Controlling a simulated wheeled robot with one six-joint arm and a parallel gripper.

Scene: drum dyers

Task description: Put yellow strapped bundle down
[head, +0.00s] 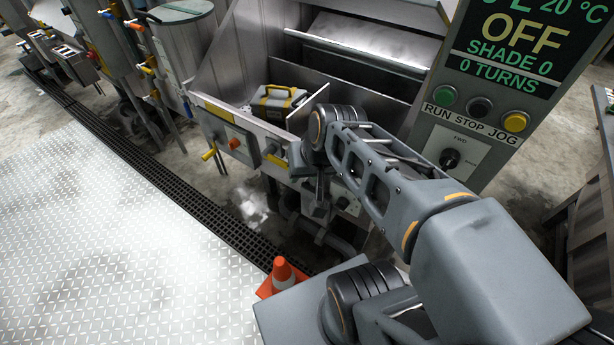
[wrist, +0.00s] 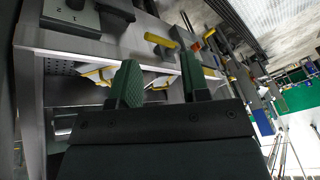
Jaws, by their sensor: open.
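I see nothing clamped between the pads. Yellow and pale pieces show behind the fingers, but I cannot tell whether they belong to the bundle. In the head view my arm hides the fingers, so their distance from the bundle is unclear.
The steel trough (head: 360,95) opens behind the ledge. A control panel (head: 485,85) reading OFF stands to the right. Yellow and orange valve handles (head: 209,154) stick out in front. An orange cone (head: 283,273) stands beside my base. The plate floor (head: 110,230) at left is clear.

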